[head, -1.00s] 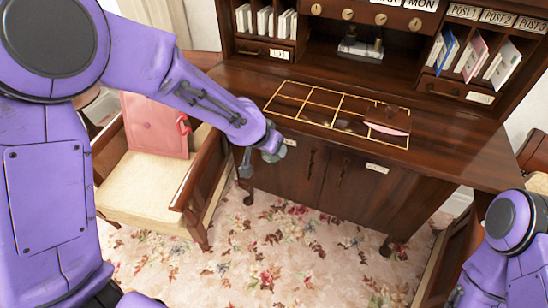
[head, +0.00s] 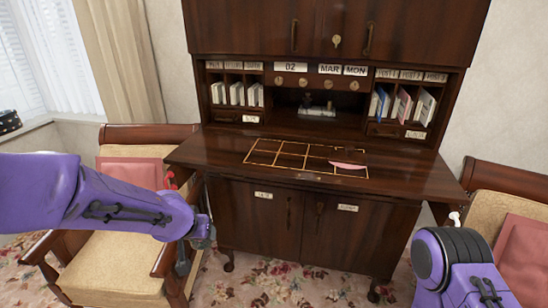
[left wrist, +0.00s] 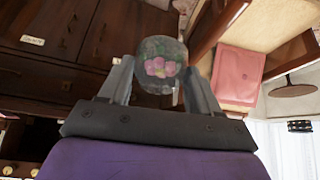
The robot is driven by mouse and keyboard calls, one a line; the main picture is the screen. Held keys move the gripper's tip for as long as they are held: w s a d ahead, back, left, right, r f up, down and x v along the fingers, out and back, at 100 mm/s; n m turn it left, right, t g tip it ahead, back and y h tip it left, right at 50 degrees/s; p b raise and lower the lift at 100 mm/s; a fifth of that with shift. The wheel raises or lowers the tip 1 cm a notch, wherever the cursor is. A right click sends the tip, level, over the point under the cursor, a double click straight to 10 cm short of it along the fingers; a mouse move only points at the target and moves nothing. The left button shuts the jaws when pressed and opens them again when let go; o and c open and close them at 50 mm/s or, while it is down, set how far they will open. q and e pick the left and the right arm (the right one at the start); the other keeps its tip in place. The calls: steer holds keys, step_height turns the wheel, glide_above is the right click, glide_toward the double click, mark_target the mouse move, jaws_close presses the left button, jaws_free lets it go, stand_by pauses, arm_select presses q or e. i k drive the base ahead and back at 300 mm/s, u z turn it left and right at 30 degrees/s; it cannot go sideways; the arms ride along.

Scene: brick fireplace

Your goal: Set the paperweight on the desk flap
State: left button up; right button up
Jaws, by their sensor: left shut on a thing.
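The paperweight (left wrist: 160,66) is a clear glass dome with a pink flower and green inside. In the left wrist view it is held between the fingers of my left gripper (left wrist: 158,78), which is shut on it. In the head view my left gripper (head: 188,252) hangs in front of the desk's left side, below the flap's level; the paperweight cannot be made out there. The desk flap (head: 215,155) is a dark wooden surface with a gold-lined grid in its middle. My right arm shows at lower right, but its gripper is not visible.
A pink-and-brown item (head: 347,166) lies on the grid's right part. A small metallic object (head: 318,109) stands in the desk's central recess. Chairs with pink cushions stand left (head: 130,172) and right (head: 525,255). The flap's left and right ends are clear.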

mark_target(266, 153)
steer(key=u, duration=0.75)
steer(key=i, duration=0.45)
steer(key=z, duration=0.05)
